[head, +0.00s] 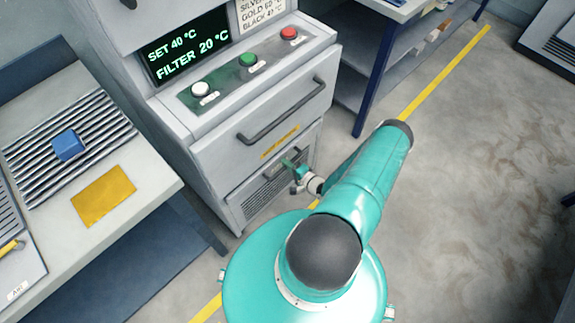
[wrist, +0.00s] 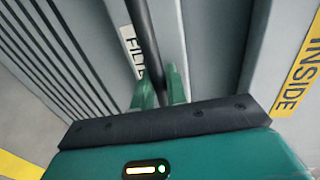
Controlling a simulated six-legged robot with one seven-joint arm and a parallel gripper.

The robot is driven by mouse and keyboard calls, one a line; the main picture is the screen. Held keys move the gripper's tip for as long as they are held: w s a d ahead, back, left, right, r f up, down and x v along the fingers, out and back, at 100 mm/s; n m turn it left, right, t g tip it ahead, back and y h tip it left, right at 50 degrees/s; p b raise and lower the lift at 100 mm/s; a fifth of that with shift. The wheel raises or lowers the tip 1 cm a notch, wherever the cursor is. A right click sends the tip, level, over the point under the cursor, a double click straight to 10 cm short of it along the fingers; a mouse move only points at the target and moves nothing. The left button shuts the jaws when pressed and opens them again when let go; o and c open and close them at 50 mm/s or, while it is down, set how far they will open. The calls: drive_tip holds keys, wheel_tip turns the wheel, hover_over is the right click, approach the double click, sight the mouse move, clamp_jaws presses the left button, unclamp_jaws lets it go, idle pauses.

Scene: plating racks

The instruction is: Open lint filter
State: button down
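The lint filter (head: 262,190) is the low grey front panel with a slotted vent, at the bottom of the grey machine. It looks closed. In the wrist view its dark bar handle (wrist: 145,38) runs down from the top edge, beside a partly hidden white label (wrist: 132,52) starting "FI". My gripper (head: 290,163) is at the right part of this panel. In the wrist view the green fingers of my gripper (wrist: 161,88) stand on either side of the bar, close against it. The palm hides the rest of the bar.
Above the filter is a larger drawer with its own dark handle (head: 282,112). A yellow label (head: 280,142) sits below that handle. A bench (head: 150,165) stands close on the left, a blue-legged shelf table (head: 362,80) on the right. Open floor (head: 480,190) lies to the right.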

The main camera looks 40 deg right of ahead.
drive_tip(key=shift+s, duration=0.1)
drive_tip(key=f+v, duration=0.2)
drive_tip(key=v, duration=1.1)
drive_tip(key=s+a+f+v, duration=0.1)
drive_tip(key=f+v, duration=0.2)
drive_tip(key=v, duration=1.1)
drive_tip(key=shift+d+f, duration=0.25)
drive_tip(key=shift+d, duration=0.15)
drive_tip(key=c, duration=1.5)
unclamp_jaws()
drive_tip(key=shift+s, duration=0.1)
drive_tip(key=v, duration=1.3)
drive_tip(key=shift+s, duration=0.35)
